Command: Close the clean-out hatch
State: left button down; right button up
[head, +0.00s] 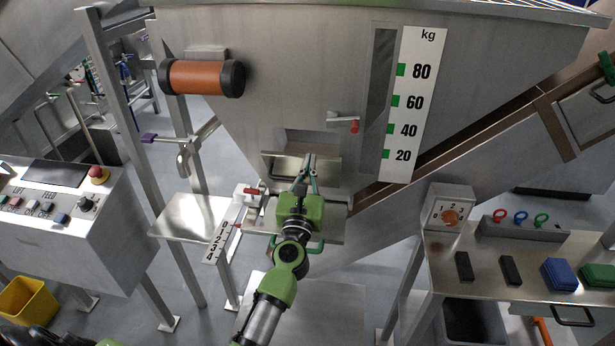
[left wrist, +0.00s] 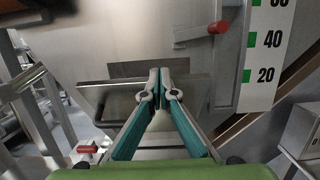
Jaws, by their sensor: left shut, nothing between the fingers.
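The clean-out hatch is low on the front of the steel hopper (head: 270,70). Its flap (head: 275,166) stands out below a dark opening (head: 312,143), so it looks partly open. In the left wrist view the flap (left wrist: 105,95) spans both sides of my fingers, with the dark opening (left wrist: 130,68) above its top edge. My left gripper (head: 307,160) is shut and empty, its fingertips overlapping the flap in the picture; I cannot tell whether they touch it. A red-tipped latch lever (head: 342,119) sits above right of the opening. My right gripper is not in view.
A kg scale (head: 409,105) and a sloping chute (head: 480,150) lie to the right. An orange cylinder (head: 203,78) juts out at upper left. A small red-handled lever (head: 252,191) and a steel shelf (head: 185,217) are left of my gripper. A control box (head: 450,208) stands right.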

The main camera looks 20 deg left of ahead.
pick_arm(q)
jog(key=w+r, duration=0.1)
jog(key=w, duration=0.2)
jog(key=w+a+r, duration=0.1)
jog(key=shift+w+a+r+p, duration=0.1)
jog(key=shift+w+r+p, duration=0.05)
jog(key=shift+r+p, duration=0.2)
jog(key=shift+w, duration=0.3)
jog(key=shift+a, duration=0.1)
jog(key=shift+f, duration=0.15)
dwell(0.4)
